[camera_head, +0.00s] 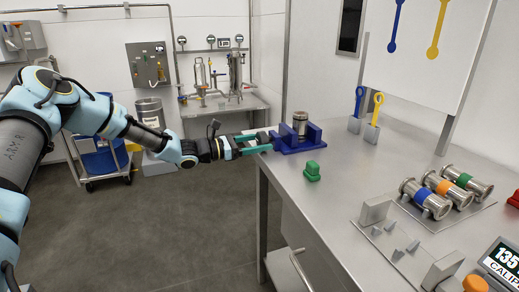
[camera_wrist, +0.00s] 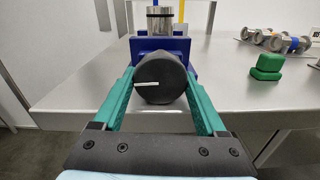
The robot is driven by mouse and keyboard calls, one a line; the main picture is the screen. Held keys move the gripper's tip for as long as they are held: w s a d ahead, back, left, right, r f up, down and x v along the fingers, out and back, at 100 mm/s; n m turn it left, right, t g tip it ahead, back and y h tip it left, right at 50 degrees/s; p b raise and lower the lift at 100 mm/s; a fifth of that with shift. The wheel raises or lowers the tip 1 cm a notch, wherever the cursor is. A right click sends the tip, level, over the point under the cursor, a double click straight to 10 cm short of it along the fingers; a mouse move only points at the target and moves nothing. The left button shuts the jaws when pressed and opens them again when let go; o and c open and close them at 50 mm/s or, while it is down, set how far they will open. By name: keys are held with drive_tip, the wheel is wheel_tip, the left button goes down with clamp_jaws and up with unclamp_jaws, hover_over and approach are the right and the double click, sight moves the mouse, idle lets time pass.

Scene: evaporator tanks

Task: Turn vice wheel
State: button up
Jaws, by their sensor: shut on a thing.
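The vice wheel (camera_wrist: 160,79) is a round dark knob with a white line that lies almost level, left of its centre. The blue vice (camera_head: 292,140) stands at the table's left edge with a metal cylinder (camera_head: 300,122) upright in it. The vice also shows behind the wheel in the wrist view (camera_wrist: 180,48). My gripper (camera_wrist: 162,85) has green fingers, one on each side of the wheel, shut on it. In the head view my gripper (camera_head: 254,144) reaches the vice from the left, and the wheel is small there.
A green block (camera_head: 312,171) sits on the steel table (camera_head: 345,185) just right of the vice. Several banded metal cylinders (camera_head: 425,199) lie farther right. A blue and a yellow tool (camera_head: 377,108) stand behind. The floor left of the table is open.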

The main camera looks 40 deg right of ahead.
drive_tip(key=shift+m+b, duration=0.45)
drive_tip(key=shift+m, duration=0.15)
drive_tip(key=o, duration=1.3)
drive_tip(key=shift+w+a, duration=0.1)
drive_tip(key=b+v, duration=0.2)
drive_tip(key=v, duration=0.8)
drive_tip(key=shift+w+a+b, duration=0.1)
drive_tip(key=shift+a+b, duration=0.2)
